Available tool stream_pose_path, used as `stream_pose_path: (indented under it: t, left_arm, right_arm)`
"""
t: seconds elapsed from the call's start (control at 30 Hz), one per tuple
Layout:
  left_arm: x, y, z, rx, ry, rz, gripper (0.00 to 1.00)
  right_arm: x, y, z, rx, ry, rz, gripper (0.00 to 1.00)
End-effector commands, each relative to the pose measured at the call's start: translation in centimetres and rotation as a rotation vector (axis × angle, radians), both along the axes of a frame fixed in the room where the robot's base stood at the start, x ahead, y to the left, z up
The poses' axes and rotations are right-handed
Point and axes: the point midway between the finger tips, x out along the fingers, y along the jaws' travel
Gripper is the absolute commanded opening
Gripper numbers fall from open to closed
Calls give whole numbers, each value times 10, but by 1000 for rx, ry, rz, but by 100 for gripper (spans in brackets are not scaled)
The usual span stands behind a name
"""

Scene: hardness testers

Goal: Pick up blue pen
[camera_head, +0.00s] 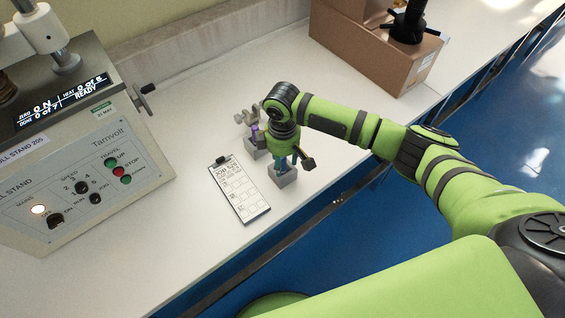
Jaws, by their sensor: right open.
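A blue pen (283,163) stands in a small grey block (284,179) near the bench's front edge. Only a short blue part shows, just below my right gripper. My right gripper (293,163) points down over the block, with its jaws open. One dark finger shows to the right of the pen; the other is hard to make out. I cannot tell whether a finger touches the pen. My left gripper is not in view.
A second grey block with a purple item (255,132) stands just behind left. A clipboard (238,190) lies to the left. A tester console (85,150) fills the left side. Cardboard boxes (370,50) stand at the back right. The white bench (190,110) is clear behind the clipboard.

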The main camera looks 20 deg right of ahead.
Motion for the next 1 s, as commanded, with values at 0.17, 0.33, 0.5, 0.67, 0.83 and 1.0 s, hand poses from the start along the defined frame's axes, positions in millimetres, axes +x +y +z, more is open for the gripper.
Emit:
stream_pose_path:
  t: [0.17, 0.33, 0.5, 0.67, 0.83, 1.0]
  left_arm:
    - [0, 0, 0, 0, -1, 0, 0]
    - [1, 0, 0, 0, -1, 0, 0]
    - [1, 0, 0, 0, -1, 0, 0]
    - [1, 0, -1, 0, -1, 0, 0]
    - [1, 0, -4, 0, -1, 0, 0]
    - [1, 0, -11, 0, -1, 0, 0]
  right_arm:
    - [0, 0, 0, 0, 0, 1, 45]
    - [0, 0, 0, 1, 1, 0, 0]
    - [0, 0, 0, 1, 1, 0, 0]
    - [0, 0, 1, 1, -1, 0, 0]
    - [0, 1, 9, 2, 0, 0, 0]
    - [2, 1, 32, 3, -5, 1, 0]
